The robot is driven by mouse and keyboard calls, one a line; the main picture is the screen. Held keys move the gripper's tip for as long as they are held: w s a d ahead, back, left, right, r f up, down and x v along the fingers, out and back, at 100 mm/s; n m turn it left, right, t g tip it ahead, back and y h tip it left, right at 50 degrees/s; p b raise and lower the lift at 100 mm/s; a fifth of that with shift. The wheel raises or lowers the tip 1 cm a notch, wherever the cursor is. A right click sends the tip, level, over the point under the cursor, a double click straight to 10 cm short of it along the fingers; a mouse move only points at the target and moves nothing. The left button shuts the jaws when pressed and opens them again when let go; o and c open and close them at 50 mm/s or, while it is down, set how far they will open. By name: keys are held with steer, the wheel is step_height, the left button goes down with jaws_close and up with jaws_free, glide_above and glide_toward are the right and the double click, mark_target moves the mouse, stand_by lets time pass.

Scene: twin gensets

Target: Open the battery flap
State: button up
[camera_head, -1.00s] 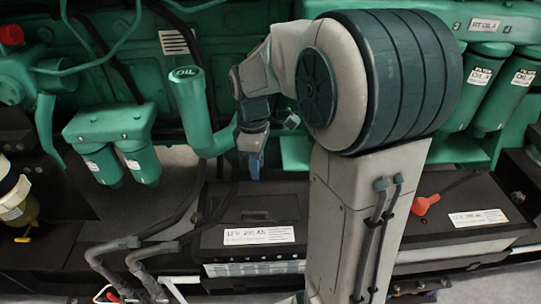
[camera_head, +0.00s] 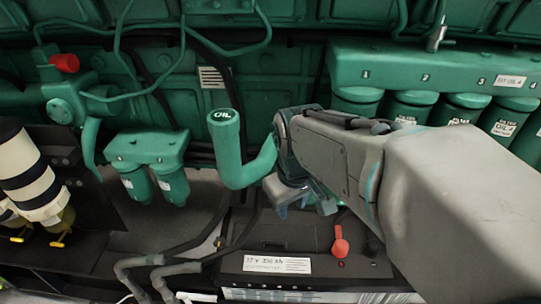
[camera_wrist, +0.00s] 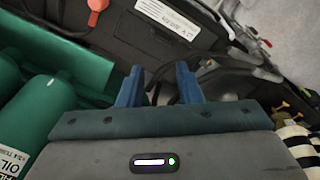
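The black battery box (camera_head: 315,262), with a white "12 V 200 Ah" label (camera_head: 277,264), stands low in the middle of the head view. A dark recessed shape on its top behind the label may be the flap; its edges are hard to tell and my arm hides part of the box. In the wrist view the label (camera_wrist: 168,19) is near the top edge. My gripper (camera_head: 293,209) is over the back of the battery box, pointing down. In the wrist view its two blue fingers (camera_wrist: 160,78) are apart with nothing between them.
A green OIL filler pipe (camera_head: 240,150) rises close left of my gripper. A red terminal cover (camera_head: 340,242) stands on the box to the right. Cables (camera_head: 160,265) run at the left front. Green filters (camera_head: 410,108) hang behind my arm.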

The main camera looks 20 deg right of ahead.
steer(key=shift+s+r+m+t+p, duration=0.35)
steer(key=shift+s+r+m, duration=0.3)
steer(key=shift+s, duration=0.25)
steer(key=n+g+y+b, duration=0.1)
steer(key=n+g+b, duration=0.3)
steer(key=n, duration=0.8)
glide_above(278, 246)
steer(key=shift+g, duration=0.25)
step_height(278, 246, down, 30)
steer(key=shift+r+p, duration=0.1)
steer(key=shift+p, duration=0.35)
jaws_close()
